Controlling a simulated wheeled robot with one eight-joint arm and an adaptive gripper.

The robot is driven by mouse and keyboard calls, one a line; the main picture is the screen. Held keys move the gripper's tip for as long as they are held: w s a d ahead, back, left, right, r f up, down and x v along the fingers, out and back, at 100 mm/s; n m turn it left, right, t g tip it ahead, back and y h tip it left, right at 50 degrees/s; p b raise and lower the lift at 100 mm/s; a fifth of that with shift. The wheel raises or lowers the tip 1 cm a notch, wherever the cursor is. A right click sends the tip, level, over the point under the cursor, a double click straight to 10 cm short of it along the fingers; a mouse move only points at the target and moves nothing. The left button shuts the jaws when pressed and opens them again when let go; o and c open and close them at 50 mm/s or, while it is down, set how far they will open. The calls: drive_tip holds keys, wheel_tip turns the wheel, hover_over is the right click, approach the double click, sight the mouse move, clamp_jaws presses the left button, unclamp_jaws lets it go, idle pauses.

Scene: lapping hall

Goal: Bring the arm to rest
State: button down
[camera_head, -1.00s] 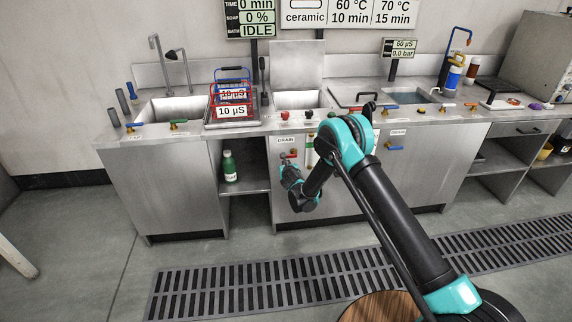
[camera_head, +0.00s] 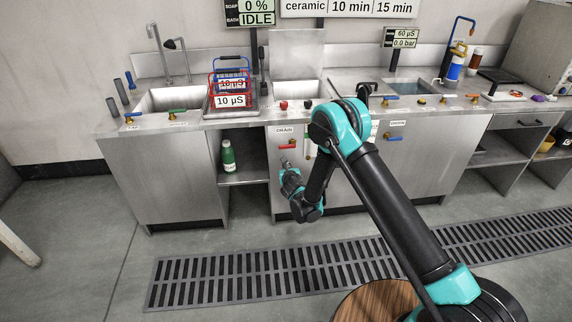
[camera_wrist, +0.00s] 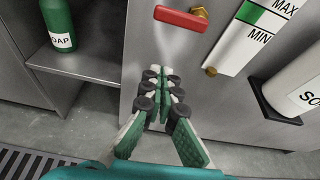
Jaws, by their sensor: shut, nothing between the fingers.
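My arm reaches from the lower right of the head view toward the front of the steel sink cabinet (camera_head: 350,190). My gripper (camera_head: 286,165) points at the cabinet front, just below the red drain handle (camera_head: 287,146). In the wrist view my gripper (camera_wrist: 164,88) is shut and empty, its fingertips together. The red drain handle (camera_wrist: 181,19) is beyond the fingertips, and a gap shows between them. The exact distance to the steel panel is hard to tell.
A green soap bottle (camera_head: 228,156) stands on the open shelf left of the panel. In the wrist view a level gauge (camera_wrist: 258,32) and a white bottle (camera_wrist: 292,92) are at the right.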

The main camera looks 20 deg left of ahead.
drive_tip(key=w+d+r+m+h, duration=0.25)
drive_tip(key=d+r+m, duration=0.3)
drive_tip(key=d, duration=0.35)
drive_tip(key=w+d+r+m+h, duration=0.1)
drive_tip(key=w+d+r+m, duration=0.2)
drive_tip(key=d+r+m, duration=0.5)
drive_tip(key=s+d+r+m+g+h, duration=0.1)
drive_tip(key=s+d+r+m, duration=0.15)
drive_tip(key=d, duration=0.45)
drive_tip(key=s+d+r+m+g+h, duration=0.1)
drive_tip(key=d+m, duration=0.2)
drive_tip(key=d, duration=0.4)
drive_tip(key=s+d+r+m+g+h, duration=0.1)
drive_tip(key=d+r+m, duration=0.1)
drive_tip(key=d, duration=0.5)
drive_tip(key=s+d+r+m+g+h, duration=0.1)
drive_tip(key=s+d+r+m+g, duration=0.15)
drive_tip(key=s+d+m, duration=0.95)
drive_tip(key=s+d+f+m+g, duration=0.1)
drive_tip(key=s+d+m, duration=0.3)
drive_tip(key=s, duration=0.6)
drive_tip(key=s+d+f+m+g, duration=0.1)
drive_tip(key=s+d+m, duration=0.4)
drive_tip(key=s, duration=0.5)
drive_tip(key=shift+s+d+f+m, duration=0.2)
drive_tip(key=shift+d+f+m, duration=0.05)
drive_tip(key=shift+f+m, duration=0.2)
